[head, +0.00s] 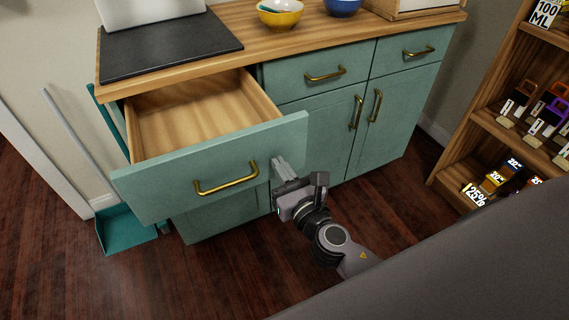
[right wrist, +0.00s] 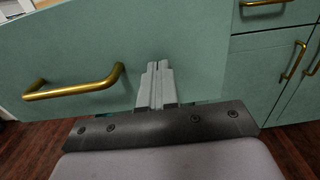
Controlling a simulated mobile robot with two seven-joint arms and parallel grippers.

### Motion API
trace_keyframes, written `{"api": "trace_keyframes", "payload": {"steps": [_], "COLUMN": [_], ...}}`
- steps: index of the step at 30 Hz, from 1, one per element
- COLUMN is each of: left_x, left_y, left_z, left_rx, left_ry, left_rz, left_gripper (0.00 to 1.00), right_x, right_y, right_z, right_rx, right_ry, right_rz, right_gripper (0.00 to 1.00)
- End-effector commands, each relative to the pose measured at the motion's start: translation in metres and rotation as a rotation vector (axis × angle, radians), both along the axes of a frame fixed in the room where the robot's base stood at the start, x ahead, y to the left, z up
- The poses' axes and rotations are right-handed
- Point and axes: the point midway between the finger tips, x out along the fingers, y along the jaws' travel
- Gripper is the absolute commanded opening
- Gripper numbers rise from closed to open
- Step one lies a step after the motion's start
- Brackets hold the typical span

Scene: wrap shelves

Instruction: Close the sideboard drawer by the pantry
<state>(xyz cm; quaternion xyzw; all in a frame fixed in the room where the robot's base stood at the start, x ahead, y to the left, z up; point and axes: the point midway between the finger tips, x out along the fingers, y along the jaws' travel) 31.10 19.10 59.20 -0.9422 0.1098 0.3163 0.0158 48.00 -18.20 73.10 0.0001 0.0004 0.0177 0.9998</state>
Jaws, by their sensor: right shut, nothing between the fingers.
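The sideboard (head: 230,207) is green with a wooden top. Its left drawer (head: 150,177) is pulled well out, and its wooden inside looks empty. The drawer's brass handle (head: 226,181) is at the middle of its front; it also shows in the right wrist view (right wrist: 75,88). My right gripper (head: 281,163) is shut and empty, with its fingertips at the right part of the drawer front, right of the handle. In the right wrist view the fingers (right wrist: 158,72) point at the green front; I cannot tell whether they touch it. My left gripper is not in view.
The other two drawers (head: 325,78) and the doors below are shut. A yellow bowl (head: 281,15), a blue bowl (head: 342,7) and a black mat (head: 165,47) are on top. A dustpan (head: 124,229) stands at left; a stocked wooden shelf (head: 480,117) is at right.

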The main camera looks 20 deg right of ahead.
Motion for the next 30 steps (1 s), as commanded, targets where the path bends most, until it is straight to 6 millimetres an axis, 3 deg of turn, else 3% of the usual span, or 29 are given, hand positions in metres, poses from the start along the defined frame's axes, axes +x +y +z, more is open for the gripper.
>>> {"api": "trace_keyframes", "payload": {"steps": [20, 26, 30], "left_x": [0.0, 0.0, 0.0], "left_y": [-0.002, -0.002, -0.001], "left_z": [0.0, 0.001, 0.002], "left_rx": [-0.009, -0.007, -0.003], "left_ry": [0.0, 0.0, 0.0], "left_rz": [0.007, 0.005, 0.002], "left_gripper": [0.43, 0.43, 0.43], "right_x": [-0.001, 0.017, 0.044], "right_y": [0.004, 0.005, 0.006], "right_z": [0.0, 0.002, 0.002], "right_rx": [0.0, 0.0, -0.001], "right_ry": [0.0, -0.003, -0.004], "right_rz": [-0.001, -0.001, -0.002], "right_gripper": [0.0, 0.0, 0.0]}}
